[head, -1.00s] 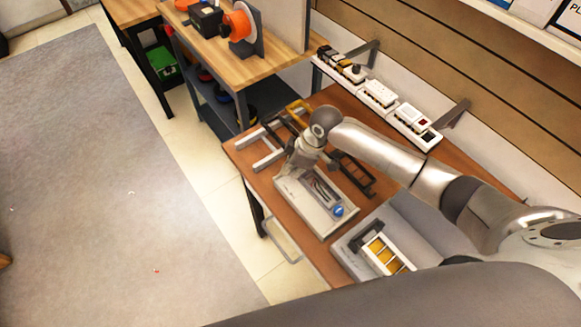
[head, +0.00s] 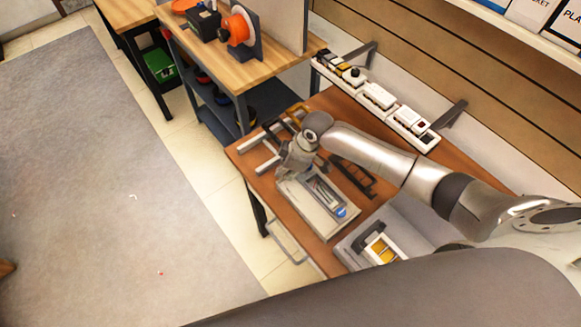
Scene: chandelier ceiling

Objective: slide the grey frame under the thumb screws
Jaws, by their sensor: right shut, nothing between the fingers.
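A light grey frame (head: 263,161) lies at the left end of the brown table, its bars pointing toward the table's left edge. My right gripper (head: 285,173) is shut and empty, low between this frame and a pale fixture board (head: 292,199). The arm and wrist hide part of the frame's right side. I cannot tell whether the gripper touches the frame or the board. The board carries a dark recess with thin metal parts and a blue round piece (head: 341,212). The thumb screws are too small to make out. My left gripper is out of view.
A grey tray (head: 410,225) and a box with yellow contents (head: 380,250) stand at the right.

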